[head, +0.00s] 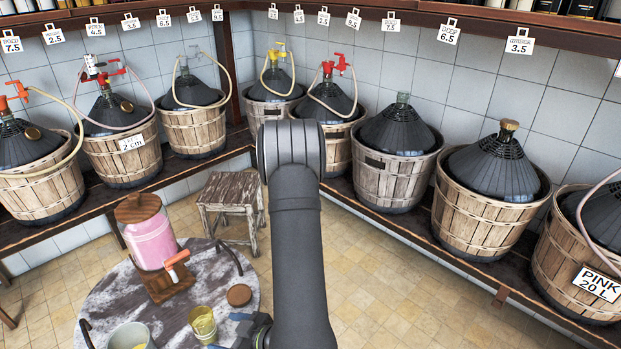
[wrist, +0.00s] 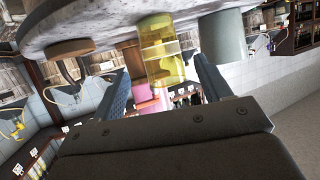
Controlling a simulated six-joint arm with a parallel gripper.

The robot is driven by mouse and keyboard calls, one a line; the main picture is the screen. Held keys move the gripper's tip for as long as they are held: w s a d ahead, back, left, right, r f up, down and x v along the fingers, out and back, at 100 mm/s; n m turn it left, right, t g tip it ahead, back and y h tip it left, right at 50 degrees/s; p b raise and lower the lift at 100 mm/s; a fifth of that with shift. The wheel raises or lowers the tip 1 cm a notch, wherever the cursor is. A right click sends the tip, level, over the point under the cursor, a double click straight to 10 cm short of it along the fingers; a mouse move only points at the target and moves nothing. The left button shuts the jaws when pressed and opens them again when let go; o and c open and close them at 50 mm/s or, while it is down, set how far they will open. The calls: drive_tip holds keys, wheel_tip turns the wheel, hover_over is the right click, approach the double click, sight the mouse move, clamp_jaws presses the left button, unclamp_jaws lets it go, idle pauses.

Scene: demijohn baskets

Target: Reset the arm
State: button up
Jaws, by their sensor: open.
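My gripper (head: 228,332) is low at the bottom of the head view, partly cut off by the frame edge, close to the round table's near right side. In the wrist view my gripper (wrist: 160,64) has its two bluish fingers spread apart and is open. A yellow glass (head: 203,324) stands upright on the table just left of the gripper. In the wrist view, which is upside down, the yellow glass (wrist: 162,48) shows between the fingers. I cannot tell whether a finger touches it. My dark arm fills the centre of the head view.
The round grey table (head: 100,295) also holds a pink drink dispenser (head: 150,238) with an orange tap, a round wooden lid (head: 239,294) and a pale bucket (head: 130,336). A wooden stool (head: 232,207) stands behind. Basketed demijohns (head: 395,160) line the wall shelves. Floor right of my arm is clear.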

sight(212, 326)
drive_tip(key=x, duration=0.8)
drive_tip(key=shift+a+f, duration=0.2)
wheel_tip(212, 326, up, 2)
drive_tip(key=shift+d, duration=0.15)
wheel_tip(212, 326, up, 2)
drive_tip(key=shift+r, duration=0.2)
drive_tip(key=shift+w+d+r, duration=0.1)
drive_tip(key=shift+d+r, duration=0.3)
drive_tip(key=shift+d, duration=0.25)
drive_tip(key=shift+w+d+r, duration=0.1)
drive_tip(key=shift+d+r, duration=0.25)
drive_tip(key=shift+d, duration=0.25)
drive_tip(key=shift+o, duration=0.8)
